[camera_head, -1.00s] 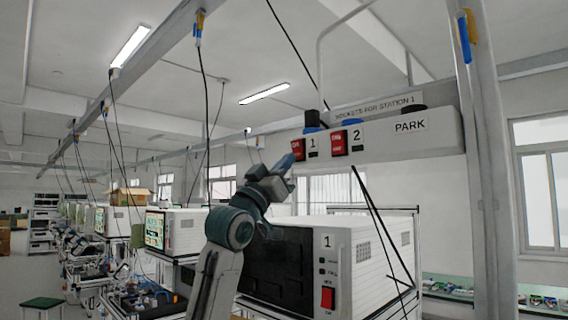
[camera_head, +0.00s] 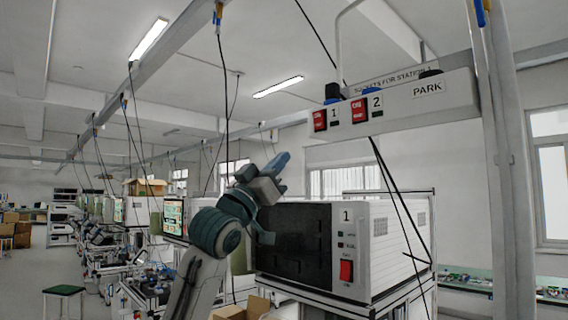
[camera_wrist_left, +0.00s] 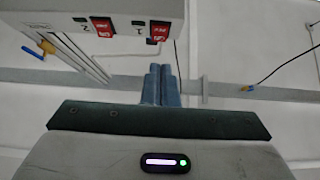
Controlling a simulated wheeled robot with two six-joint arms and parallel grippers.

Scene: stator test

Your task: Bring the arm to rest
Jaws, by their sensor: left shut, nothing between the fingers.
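My left gripper (camera_head: 277,163) is raised in front of and to the left of the test unit marked 1 (camera_head: 390,232). Its fingers point up and to the right, below and left of the socket box (camera_head: 402,112), and touch nothing. In the left wrist view the two blue-grey fingers (camera_wrist_left: 161,86) lie together, shut and empty. The box carries red switches at 1 (camera_head: 320,120) and 2 (camera_head: 360,110) and a PARK label (camera_head: 429,88). Black cables hang from it. My right gripper does not show.
A grey upright post (camera_head: 505,190) stands at the right. A row of benches with more units (camera_head: 173,218) runs off to the left. A green stool (camera_head: 64,292) stands on the open floor at far left.

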